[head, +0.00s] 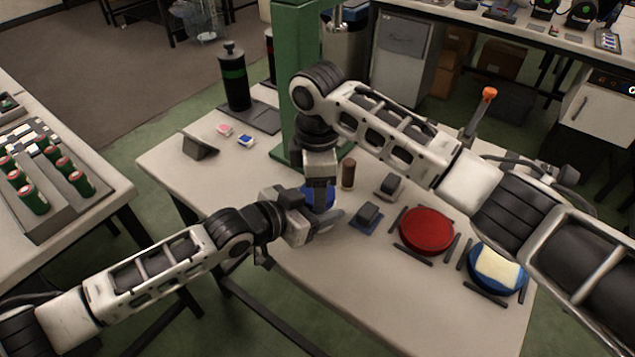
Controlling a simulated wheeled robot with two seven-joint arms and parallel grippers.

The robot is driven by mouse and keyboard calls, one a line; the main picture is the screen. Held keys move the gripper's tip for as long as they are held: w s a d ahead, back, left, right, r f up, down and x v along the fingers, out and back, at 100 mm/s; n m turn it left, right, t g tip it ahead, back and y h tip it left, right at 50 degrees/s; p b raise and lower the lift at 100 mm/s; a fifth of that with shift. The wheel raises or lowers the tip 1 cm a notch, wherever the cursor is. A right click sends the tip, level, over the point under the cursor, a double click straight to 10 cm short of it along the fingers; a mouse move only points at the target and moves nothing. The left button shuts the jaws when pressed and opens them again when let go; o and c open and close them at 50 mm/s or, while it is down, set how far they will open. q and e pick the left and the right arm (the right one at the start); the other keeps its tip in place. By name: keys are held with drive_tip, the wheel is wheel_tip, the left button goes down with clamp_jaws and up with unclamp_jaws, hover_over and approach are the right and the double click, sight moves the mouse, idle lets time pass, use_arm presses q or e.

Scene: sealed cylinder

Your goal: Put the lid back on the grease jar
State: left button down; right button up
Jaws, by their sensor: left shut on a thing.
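A round blue object (318,194), which may be the grease jar or its lid, is mostly hidden between my two grippers at the middle of the table. My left gripper (318,222) reaches in from the left and is shut on this blue object, low near the table top. My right gripper (320,178) points down just above and behind it. Its fingertips are hidden, so I cannot tell whether it is open or touching the blue object. I cannot make out the jar and lid as separate parts.
A red disc (427,230) and a blue round dish with a cream block (497,266) sit at right between black strips. A green column (292,80) rises behind. The table's front left is clear.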

drive_tip(key=o, duration=1.1)
drive_tip(key=shift+r, duration=2.25)
drive_tip(key=n, duration=0.1)
drive_tip(key=r+n, duration=0.1)
drive_tip(key=n, duration=0.1)
drive_tip(key=shift+r+n, duration=0.1)
drive_tip(key=shift+n, duration=0.2)
drive_tip(key=n, duration=0.2)
drive_tip(key=r+n, duration=0.1)
drive_tip(key=n, duration=0.1)
drive_tip(key=shift+r+n, duration=0.1)
drive_tip(key=shift+n, duration=0.2)
drive_tip(key=n, duration=0.2)
drive_tip(key=r+n, duration=0.1)
drive_tip(key=n, duration=0.3)
drive_tip(key=shift+r, duration=0.3)
